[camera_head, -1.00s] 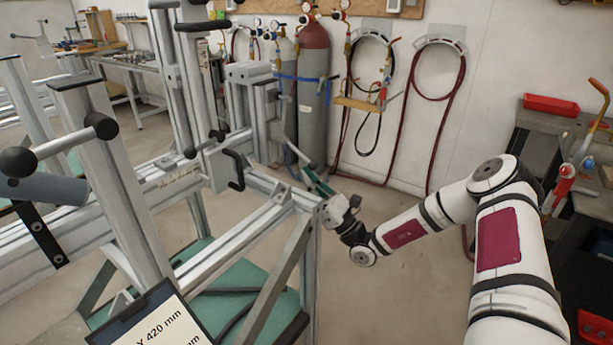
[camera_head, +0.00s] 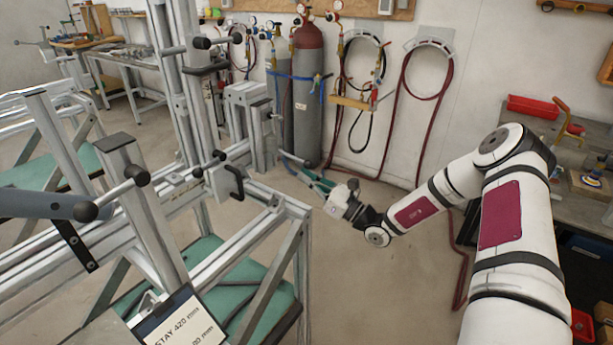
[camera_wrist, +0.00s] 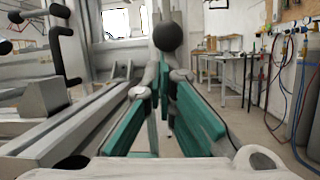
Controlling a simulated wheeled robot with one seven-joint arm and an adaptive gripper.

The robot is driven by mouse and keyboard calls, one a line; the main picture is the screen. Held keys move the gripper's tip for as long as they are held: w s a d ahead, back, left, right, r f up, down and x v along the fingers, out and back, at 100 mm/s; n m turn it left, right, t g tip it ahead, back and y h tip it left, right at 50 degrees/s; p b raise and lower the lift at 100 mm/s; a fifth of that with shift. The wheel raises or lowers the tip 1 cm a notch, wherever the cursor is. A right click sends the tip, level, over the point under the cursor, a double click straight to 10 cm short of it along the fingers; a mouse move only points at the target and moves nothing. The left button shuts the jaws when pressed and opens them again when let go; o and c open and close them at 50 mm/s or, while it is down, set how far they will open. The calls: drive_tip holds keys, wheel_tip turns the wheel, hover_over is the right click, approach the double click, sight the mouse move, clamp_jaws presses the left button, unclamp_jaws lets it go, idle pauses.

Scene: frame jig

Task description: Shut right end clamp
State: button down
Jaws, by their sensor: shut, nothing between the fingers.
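My gripper (camera_head: 312,178) is at the right end of the aluminium frame jig, beyond its near corner. Its teal fingers are shut and empty. In the wrist view the fingertips (camera_wrist: 164,82) point at a round black knob (camera_wrist: 168,37), which appears just above and beyond them; I cannot tell whether they touch. The knob looks like the end of a clamp lever, seen nearly end on. In the head view a grey upright clamp block (camera_head: 258,125) stands at the jig's right end, left of my gripper; a thin grey bar (camera_head: 292,157) slants from it towards my fingers.
The jig rails (camera_head: 245,240) and a black handle (camera_head: 236,182) lie left of my arm. Gas cylinders (camera_head: 307,95) and hoses line the back wall. A bench (camera_head: 570,190) stands at right. A card (camera_head: 182,322) is at the front.

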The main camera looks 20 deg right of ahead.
drive_tip(key=shift+s+d+r+p, duration=0.1)
drive_tip(key=shift+r+p, duration=0.25)
idle(0.5)
